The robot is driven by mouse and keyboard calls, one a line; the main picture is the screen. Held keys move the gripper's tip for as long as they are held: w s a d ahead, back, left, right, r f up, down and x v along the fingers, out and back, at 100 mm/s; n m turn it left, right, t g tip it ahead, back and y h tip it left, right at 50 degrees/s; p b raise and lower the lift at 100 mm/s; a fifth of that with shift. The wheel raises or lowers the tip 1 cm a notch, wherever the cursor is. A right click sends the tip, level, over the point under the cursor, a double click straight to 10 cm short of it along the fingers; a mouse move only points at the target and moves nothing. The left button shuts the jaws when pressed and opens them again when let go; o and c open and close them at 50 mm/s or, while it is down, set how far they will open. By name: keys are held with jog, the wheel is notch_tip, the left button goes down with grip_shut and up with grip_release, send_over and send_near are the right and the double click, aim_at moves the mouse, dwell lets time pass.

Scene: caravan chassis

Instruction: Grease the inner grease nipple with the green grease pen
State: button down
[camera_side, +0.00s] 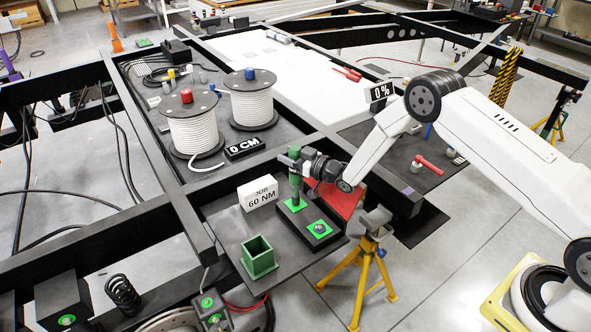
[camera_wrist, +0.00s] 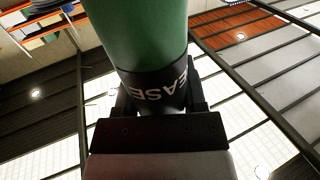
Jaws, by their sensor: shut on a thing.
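My gripper (camera_side: 303,166) is shut on the green grease pen (camera_side: 295,180). The pen stands close to upright with its lower end down. In the wrist view the pen (camera_wrist: 146,40) fills the top middle, with a dark band of white lettering ending in "EASE". A black block (camera_side: 306,217) below carries two green squares. The pen's lower end is over the farther green square (camera_side: 295,204); it hides any nipple there, and I cannot tell whether it touches. A small grey grease nipple (camera_side: 319,228) sits on the nearer square, uncovered.
A green square holder (camera_side: 259,258) stands empty at the front left of the dark plate. A "JOB 60 NM" card (camera_side: 258,193) stands left of the pen. A "0%" sign (camera_side: 380,92) is behind my arm. Cable reels (camera_side: 193,122) and black chassis beams surround the plate.

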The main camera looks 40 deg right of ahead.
aim_at(291, 146)
jog(key=shift+f, duration=0.3)
dwell(0.5)
jog(key=shift+r, duration=0.7)
dwell(0.4)
jog(key=shift+r, duration=2.3)
jog(key=shift+s, duration=0.1)
